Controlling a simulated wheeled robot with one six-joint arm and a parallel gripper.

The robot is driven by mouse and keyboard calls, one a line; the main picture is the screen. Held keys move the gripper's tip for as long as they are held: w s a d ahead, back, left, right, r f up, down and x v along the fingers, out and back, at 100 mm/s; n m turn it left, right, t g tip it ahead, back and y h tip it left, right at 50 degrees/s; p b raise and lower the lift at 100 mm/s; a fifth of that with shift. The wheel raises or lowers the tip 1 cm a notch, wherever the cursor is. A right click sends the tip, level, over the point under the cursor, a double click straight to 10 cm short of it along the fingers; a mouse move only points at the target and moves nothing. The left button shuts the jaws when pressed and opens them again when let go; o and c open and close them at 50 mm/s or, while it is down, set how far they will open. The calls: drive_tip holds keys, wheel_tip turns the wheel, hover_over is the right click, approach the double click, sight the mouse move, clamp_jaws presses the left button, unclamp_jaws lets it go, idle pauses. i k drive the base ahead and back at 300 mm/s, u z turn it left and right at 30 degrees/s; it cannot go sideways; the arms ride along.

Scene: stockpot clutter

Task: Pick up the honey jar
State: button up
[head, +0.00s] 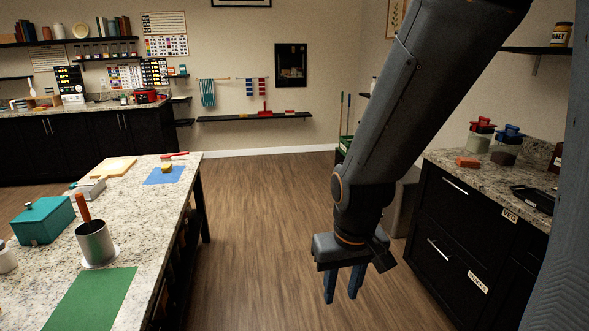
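My gripper (342,298) hangs pointing down over the wooden floor, near the middle right. Its two blue fingers are apart with nothing between them. It is well below and to the left of the jar, far from touching it.
The right counter (510,170) holds two jars with red (481,127) and blue (508,133) clamp-like tops, a red-brown block (467,162) and a black tray (538,198). The left granite table (140,230) holds a teal box (43,221) and a metal pot (96,243). Open floor (260,220) lies between.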

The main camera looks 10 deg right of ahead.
sight(561, 34)
drive_tip(key=z, duration=0.05)
drive_tip(key=i, duration=1.7)
drive_tip(key=z, duration=0.7)
drive_tip(key=i, duration=0.95)
drive_tip(key=z, duration=0.85)
